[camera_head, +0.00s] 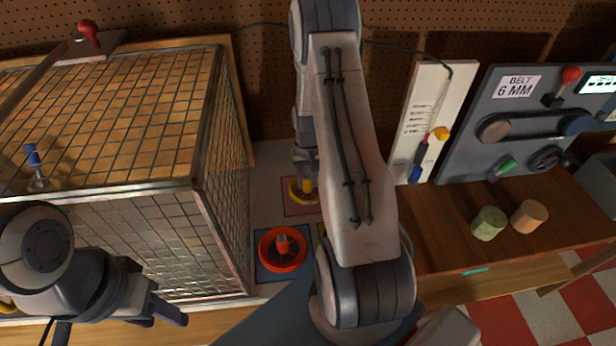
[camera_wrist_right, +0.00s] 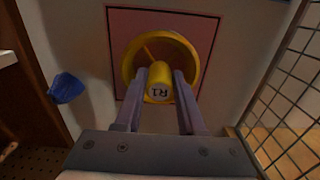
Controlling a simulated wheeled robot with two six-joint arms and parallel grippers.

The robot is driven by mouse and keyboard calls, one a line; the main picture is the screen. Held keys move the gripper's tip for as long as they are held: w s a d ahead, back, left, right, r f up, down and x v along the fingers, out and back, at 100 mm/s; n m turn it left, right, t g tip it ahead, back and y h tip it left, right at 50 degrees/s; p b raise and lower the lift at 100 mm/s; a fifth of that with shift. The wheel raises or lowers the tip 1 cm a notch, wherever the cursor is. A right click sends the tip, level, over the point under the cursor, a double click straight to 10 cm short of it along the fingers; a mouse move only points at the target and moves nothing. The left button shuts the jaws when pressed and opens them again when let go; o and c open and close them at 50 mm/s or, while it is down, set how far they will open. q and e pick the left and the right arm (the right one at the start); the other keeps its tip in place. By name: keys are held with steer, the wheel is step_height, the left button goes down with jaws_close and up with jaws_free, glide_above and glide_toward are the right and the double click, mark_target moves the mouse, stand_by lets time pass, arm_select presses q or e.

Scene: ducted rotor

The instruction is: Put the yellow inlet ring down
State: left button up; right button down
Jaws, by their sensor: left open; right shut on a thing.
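The yellow inlet ring (camera_head: 293,190) is at the red square patch (camera_head: 289,209), largely hidden behind my right arm in the head view. In the right wrist view the yellow inlet ring (camera_wrist_right: 129,66) lies within the outline of the pink-red square (camera_wrist_right: 120,24), and its central post is marked R1. My right gripper (camera_wrist_right: 164,76) is shut on this post. I cannot tell whether the ring touches the square. My left gripper (camera_head: 168,318) is open and empty, at the lower left in front of the mesh cage.
A red ring (camera_head: 283,262) with a grey-and-red post sits on a blue square just nearer. The wire mesh cage (camera_head: 222,150) stands close on the left. A white panel (camera_head: 430,90) and a grey belt panel (camera_head: 520,120) stand to the right, beside two small cylinders (camera_head: 488,222).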

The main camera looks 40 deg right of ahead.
mark_target(308, 179)
steer(key=c, duration=0.5)
jaws_free()
steer(key=shift+f, duration=0.1)
steer(key=shift+w+d+r, duration=0.1)
steer(key=shift+r, duration=0.35)
step_height(308, 179, up, 11)
steer(key=b, duration=0.3)
steer(key=shift+r, duration=0.15)
